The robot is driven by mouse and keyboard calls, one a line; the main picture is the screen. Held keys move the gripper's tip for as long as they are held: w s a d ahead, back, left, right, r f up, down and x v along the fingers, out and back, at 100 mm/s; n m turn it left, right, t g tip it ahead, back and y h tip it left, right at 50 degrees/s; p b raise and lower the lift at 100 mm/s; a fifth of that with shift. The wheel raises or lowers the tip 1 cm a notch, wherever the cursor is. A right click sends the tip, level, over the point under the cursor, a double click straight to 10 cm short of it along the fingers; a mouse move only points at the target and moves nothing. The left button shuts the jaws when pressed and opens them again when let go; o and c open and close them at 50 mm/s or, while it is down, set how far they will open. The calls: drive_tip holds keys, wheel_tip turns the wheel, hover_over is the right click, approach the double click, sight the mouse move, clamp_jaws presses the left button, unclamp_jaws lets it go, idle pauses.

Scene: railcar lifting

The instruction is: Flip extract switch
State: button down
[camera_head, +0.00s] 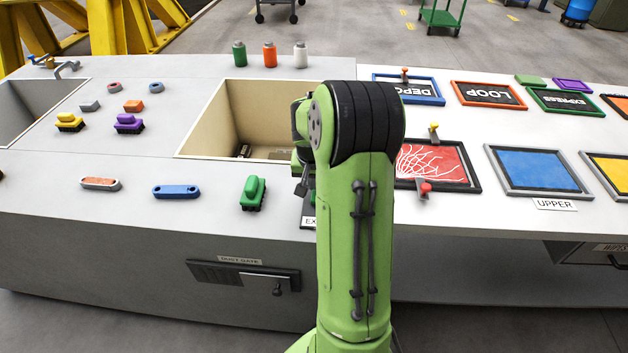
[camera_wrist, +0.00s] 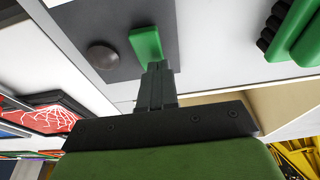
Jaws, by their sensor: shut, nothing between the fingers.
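The extract switch looks to be the green block (camera_wrist: 147,44) on a dark grey plate (camera_wrist: 78,18) in the wrist view, with a dark round knob (camera_wrist: 103,56) beside it. My gripper (camera_wrist: 154,68) is shut and empty, its fingertips right at the near end of the green block. I cannot tell whether they touch it. In the head view, my arm hides the switch and most of the plate. Only the edge of a label starting "EX" (camera_head: 308,222) shows beside the arm, with part of my gripper (camera_head: 304,184) just above it.
An open cream-walled bin (camera_head: 228,117) lies behind my gripper. A red screen panel (camera_head: 436,165) with a small red-knobbed lever (camera_head: 425,188) is to the right.

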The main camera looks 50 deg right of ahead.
drive_tip(key=r+p, duration=0.4)
drive_tip(key=r, duration=0.1)
drive_tip(key=shift+w+d+r, duration=0.2)
drive_tip(key=shift+w+r, duration=0.05)
wheel_tip(320, 180, up, 8)
drive_tip(key=r+p, duration=0.1)
drive_tip(key=p, duration=0.1)
hover_over(313, 194)
drive_tip(key=shift+d+f, duration=0.1)
drive_tip(key=shift+f, duration=0.2)
drive_tip(key=s+a+r+n+t+p, duration=0.1)
drive_tip(key=s+a+r+n+p, duration=0.1)
drive_tip(key=a+r, duration=0.45)
drive_tip(key=s+a+r+n+t+p, duration=0.1)
drive_tip(key=s+a+r+n, duration=0.25)
drive_tip(key=a, duration=0.65)
drive_tip(key=s+a+r+n+t+y+p, duration=0.1)
drive_tip(key=s+a+n, duration=0.3)
drive_tip(key=s+a, duration=0.6)
drive_tip(key=shift+s+a+r+n+t+y+p, duration=0.3)
drive_tip(key=shift+s+r+n+t+y+p, duration=0.1)
drive_tip(key=shift+s+r+y+p, duration=0.3)
